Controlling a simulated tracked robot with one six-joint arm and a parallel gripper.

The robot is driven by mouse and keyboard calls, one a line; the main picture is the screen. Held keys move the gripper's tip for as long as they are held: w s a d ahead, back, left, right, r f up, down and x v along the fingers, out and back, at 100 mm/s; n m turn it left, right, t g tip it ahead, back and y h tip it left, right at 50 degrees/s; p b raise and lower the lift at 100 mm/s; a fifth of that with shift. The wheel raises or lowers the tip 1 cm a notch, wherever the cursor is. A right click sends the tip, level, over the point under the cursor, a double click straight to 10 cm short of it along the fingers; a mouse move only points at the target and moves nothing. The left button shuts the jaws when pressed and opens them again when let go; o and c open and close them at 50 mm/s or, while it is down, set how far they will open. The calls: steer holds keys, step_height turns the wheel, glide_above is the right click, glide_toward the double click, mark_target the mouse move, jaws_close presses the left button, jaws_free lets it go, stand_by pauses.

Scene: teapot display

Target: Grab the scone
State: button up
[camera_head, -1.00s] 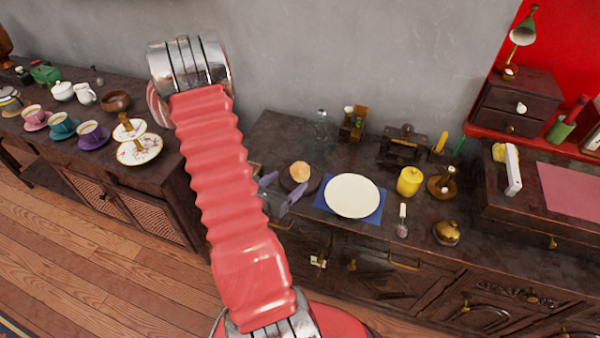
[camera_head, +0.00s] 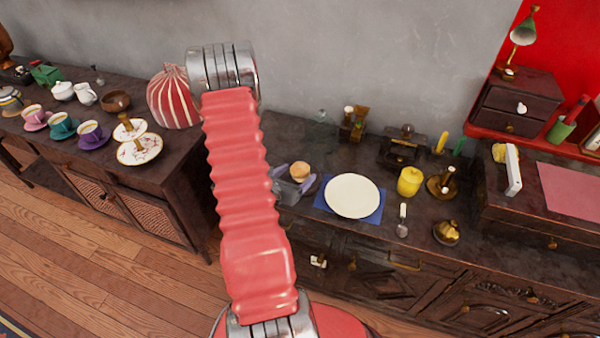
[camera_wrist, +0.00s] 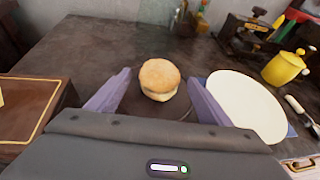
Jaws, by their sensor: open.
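The scone (camera_wrist: 160,78) is round and golden brown with a pale band round its side. In the wrist view it is at the middle, on a dark round plate or board (camera_wrist: 140,104). My gripper (camera_wrist: 160,82) is open, with one purple finger on each side of the scone and gaps on both sides. In the head view the scone (camera_head: 299,169) shows just beyond my gripper (camera_head: 290,172). Whether the fingers reach fully past it is hard to tell.
A white plate (camera_head: 352,196) on a blue mat (camera_head: 322,204) is close at the right. A yellow pot (camera_head: 410,181) and a spoon (camera_head: 402,220) are farther right. A dark wooden box (camera_wrist: 38,105) is at the left in the wrist view. Bare counter lies behind the scone.

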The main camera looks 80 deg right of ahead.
mark_target(300, 170)
steer(key=x, duration=0.3)
steer(key=shift+d+f, duration=0.1)
steer(key=shift+f, duration=0.05)
stand_by(0.4)
steer(key=c, duration=1.1)
steer(key=shift+r, duration=0.2)
steer(key=shift+c, duration=0.2)
steer(key=shift+r, duration=4.85)
